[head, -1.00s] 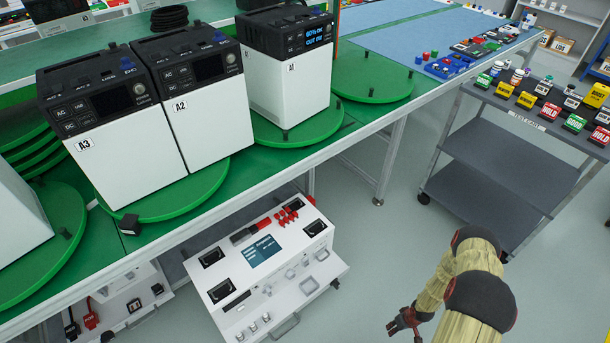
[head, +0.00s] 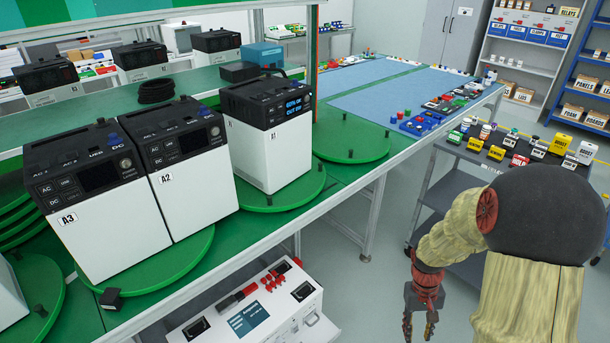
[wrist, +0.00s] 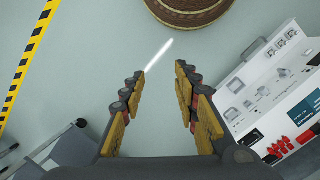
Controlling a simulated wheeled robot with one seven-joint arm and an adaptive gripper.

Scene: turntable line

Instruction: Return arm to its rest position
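My gripper (head: 419,326) hangs pointing down at the lower right of the head view, over the floor and clear of the workbench. In the wrist view my gripper (wrist: 158,85) has its two fingers apart with only bare floor between them. It is open and empty. My arm is bent, with its large dark joint in front of the grey cart.
The green workbench (head: 338,186) holds white power units A3 (head: 108,228), A2 (head: 195,197) and A1 (head: 268,155) on green turntables. A white test unit (head: 290,325) sits below the bench edge. A grey cart (head: 447,196) with signs stands right. Floor lies between.

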